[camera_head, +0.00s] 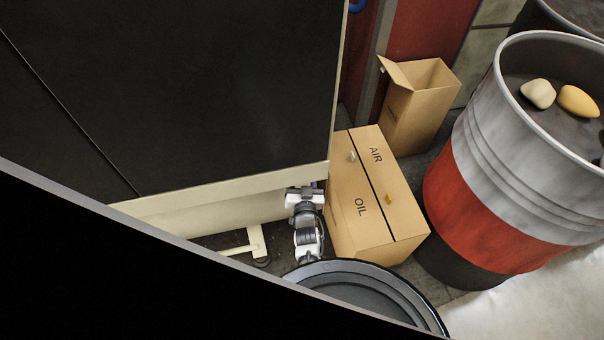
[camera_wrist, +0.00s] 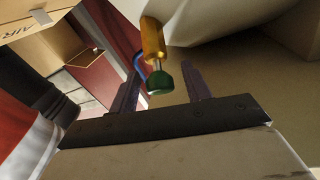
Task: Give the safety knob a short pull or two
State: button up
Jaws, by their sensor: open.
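The safety knob (camera_wrist: 160,82) is a small green cap on a brass valve body (camera_wrist: 152,40) in the wrist view. A thin metal stem joins the two. My gripper (camera_wrist: 162,64) is open, with one dark finger on each side of the knob in the picture. A gap shows between each finger and the knob, and neither finger touches it. How deep the knob sits between the fingers is hard to tell. In the head view my wrist (camera_head: 306,215) is low beside the cream lower edge of a large dark cabinet; the knob is hidden there.
A cardboard box (camera_head: 345,215) marked OIL and AIR stands close to the right of my wrist. An open box (camera_head: 425,100) is behind it. A red and grey barrel (camera_head: 490,190) stands further right. A pale rounded body (camera_wrist: 215,20) is beside the valve.

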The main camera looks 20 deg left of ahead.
jog(key=shift+c, duration=0.5)
grip_shut()
jog(key=shift+s+d+r+p, duration=0.35)
jog(key=shift+s+r+p, duration=0.2)
jog(key=shift+p, duration=0.25)
jog(key=shift+o, duration=0.5)
grip_release()
jog(key=shift+s+d, duration=0.1)
